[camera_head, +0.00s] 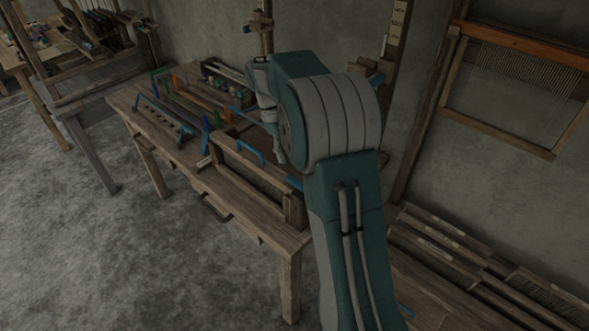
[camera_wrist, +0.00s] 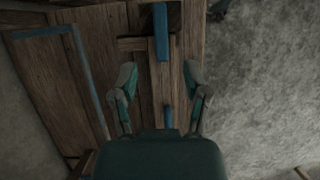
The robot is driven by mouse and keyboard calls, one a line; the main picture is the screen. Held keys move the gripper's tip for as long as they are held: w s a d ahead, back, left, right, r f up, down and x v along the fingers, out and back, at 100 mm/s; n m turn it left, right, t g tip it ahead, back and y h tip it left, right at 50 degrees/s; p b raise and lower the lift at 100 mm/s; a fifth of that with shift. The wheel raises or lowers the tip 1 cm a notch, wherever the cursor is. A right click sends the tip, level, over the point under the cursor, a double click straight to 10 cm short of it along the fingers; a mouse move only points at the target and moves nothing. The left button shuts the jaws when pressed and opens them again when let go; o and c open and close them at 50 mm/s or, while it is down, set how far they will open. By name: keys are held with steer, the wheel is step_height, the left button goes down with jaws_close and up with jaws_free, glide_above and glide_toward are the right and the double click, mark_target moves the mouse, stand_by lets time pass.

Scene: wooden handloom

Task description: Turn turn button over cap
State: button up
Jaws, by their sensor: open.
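My gripper (camera_wrist: 160,82) is open and empty in the wrist view, its two fingers apart over brown wooden boards. A blue bar (camera_wrist: 161,32) lies beyond the fingertips, near the top centre, against a wooden crosspiece. A smaller blue piece (camera_wrist: 168,117) shows between the fingers, closer to the palm. I cannot tell for sure which blue part is the turn button, and no cap is clearly recognisable. In the head view my arm hides much of the work area, and the fingertips are not clear there.
The wooden bench (camera_head: 258,222) carries a frame with a blue handle (camera_head: 238,149) and several coloured parts at its left. A blue-edged frame (camera_wrist: 88,80) lies left in the wrist view. A loom frame (camera_head: 515,80) hangs on the right wall. The grey floor (camera_head: 90,240) is open at left.

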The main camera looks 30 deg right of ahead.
steer(key=v, duration=0.3)
steer(key=shift+r, duration=0.1)
stand_by(0.3)
steer(key=s+a+r+m+t, duration=0.2)
steer(key=s+a+r+t, duration=0.45)
steer(key=s, duration=0.55)
steer(key=s+a+f+m+t, duration=0.1)
steer(key=s+a, duration=0.2)
steer(key=s, duration=0.4)
steer(key=s+a+t+y, duration=0.1)
steer(key=s+a+t, duration=0.1)
steer(key=s, duration=0.5)
steer(key=shift+a+f+m, duration=0.35)
steer(key=shift+f+m, duration=0.05)
